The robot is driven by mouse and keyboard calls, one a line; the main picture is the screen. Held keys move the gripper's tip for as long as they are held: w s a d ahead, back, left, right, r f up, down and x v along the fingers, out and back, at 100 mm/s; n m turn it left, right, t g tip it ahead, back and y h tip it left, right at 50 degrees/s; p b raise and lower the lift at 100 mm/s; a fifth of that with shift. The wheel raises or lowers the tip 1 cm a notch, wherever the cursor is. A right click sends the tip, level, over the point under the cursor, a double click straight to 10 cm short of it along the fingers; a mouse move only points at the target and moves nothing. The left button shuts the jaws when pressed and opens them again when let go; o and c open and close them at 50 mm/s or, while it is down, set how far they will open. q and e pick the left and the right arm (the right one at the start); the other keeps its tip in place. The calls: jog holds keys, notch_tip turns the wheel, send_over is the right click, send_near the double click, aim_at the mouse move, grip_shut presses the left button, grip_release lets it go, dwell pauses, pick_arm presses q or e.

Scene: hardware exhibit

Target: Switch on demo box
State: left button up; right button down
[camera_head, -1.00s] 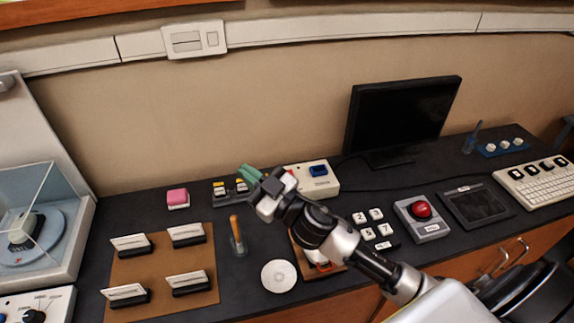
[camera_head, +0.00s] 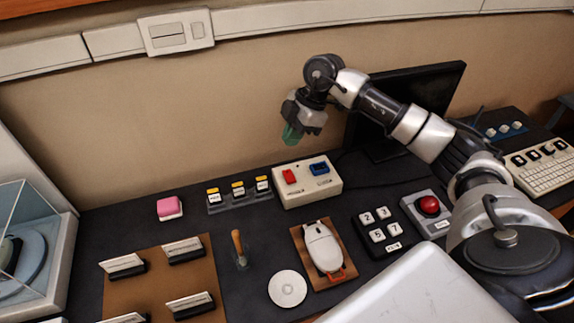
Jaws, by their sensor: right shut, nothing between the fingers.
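The demo box is a cream box (camera_head: 308,190) with a red rocker switch (camera_head: 289,176) on its left and a blue one (camera_head: 319,168) on its right. It stands at the back of the dark counter, below the wall. My right gripper (camera_head: 292,135) has greenish fingertips pointing down. It is shut and empty, and appears above the red switch, apart from the box. Small lettering below the switches is too blurred to read. My left gripper is not in view.
Small yellow-topped switches (camera_head: 238,190) stand left of the box. A computer mouse (camera_head: 323,247) on a brown board lies in front. A monitor (camera_head: 440,95) stands behind my right arm. A red button (camera_head: 429,205) and keypad (camera_head: 384,229) are to the right.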

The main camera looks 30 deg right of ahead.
aim_at(289, 179)
jog(key=d, duration=0.1)
jog(key=d+r+m+h, duration=0.1)
jog(key=d, duration=0.1)
jog(key=shift+d, duration=0.2)
jog(key=shift+f, duration=0.1)
jog(key=x, duration=0.4)
jog(key=p+x, duration=0.1)
jog(key=x, duration=0.3)
jog(key=d+p+x, duration=0.1)
jog(key=x, duration=0.3)
jog(key=shift+s+a+f, duration=0.1)
jog(key=shift+s+f, duration=0.25)
jog(key=shift+f, duration=0.75)
